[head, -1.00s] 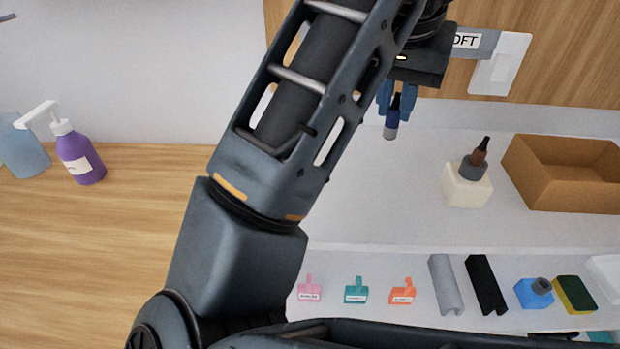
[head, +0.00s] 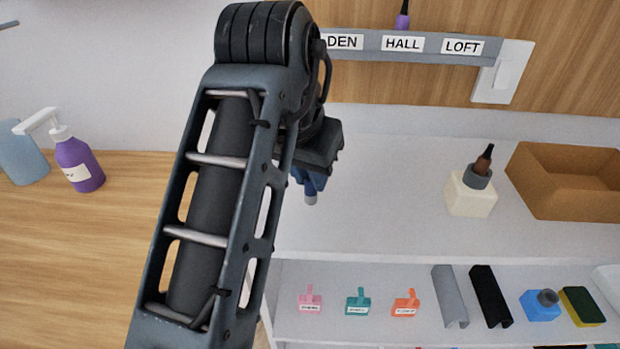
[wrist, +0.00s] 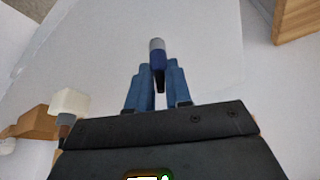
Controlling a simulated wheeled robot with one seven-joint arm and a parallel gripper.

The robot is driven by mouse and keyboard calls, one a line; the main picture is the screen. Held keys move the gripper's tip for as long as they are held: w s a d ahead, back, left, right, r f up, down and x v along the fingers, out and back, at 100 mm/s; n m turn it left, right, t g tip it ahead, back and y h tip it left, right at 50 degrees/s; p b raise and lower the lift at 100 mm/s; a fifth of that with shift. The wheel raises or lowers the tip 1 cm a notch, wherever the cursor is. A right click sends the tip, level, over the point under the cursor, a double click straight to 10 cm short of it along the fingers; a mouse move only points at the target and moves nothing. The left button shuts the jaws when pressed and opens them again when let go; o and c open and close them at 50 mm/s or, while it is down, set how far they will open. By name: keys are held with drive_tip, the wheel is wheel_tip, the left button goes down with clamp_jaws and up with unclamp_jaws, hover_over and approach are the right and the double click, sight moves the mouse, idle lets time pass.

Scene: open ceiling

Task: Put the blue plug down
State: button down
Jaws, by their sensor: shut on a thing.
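The blue plug (wrist: 158,60) is held between the blue fingers of my gripper (wrist: 158,82) in the wrist view. Its grey-white tip points away from the gripper and its dark end lies between the fingers. In the head view my gripper (head: 312,184) hangs above the left part of the white shelf top, with the plug's pale tip (head: 311,199) pointing down. The rest of the plug is mostly hidden by the fingers there. The tip looks apart from the surface, but I cannot tell the exact gap.
The white shelf top (head: 390,215) is bare around the gripper. A cream bottle (head: 470,196) and a brown tray (head: 570,185) stand to the right. A grey rail (head: 365,40) labelled DEN, HALL and LOFT holds a purple plug (head: 402,18). Several small items lie on the lower shelf.

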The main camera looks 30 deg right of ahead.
drive_tip(key=shift+f, duration=0.75)
drive_tip(key=shift+f, duration=0.15)
drive_tip(key=c, duration=1)
unclamp_jaws()
drive_tip(key=shift+c, duration=0.2)
drive_tip(key=p+v, duration=0.8)
drive_tip(key=v, duration=0.4)
drive_tip(key=shift+s, duration=0.1)
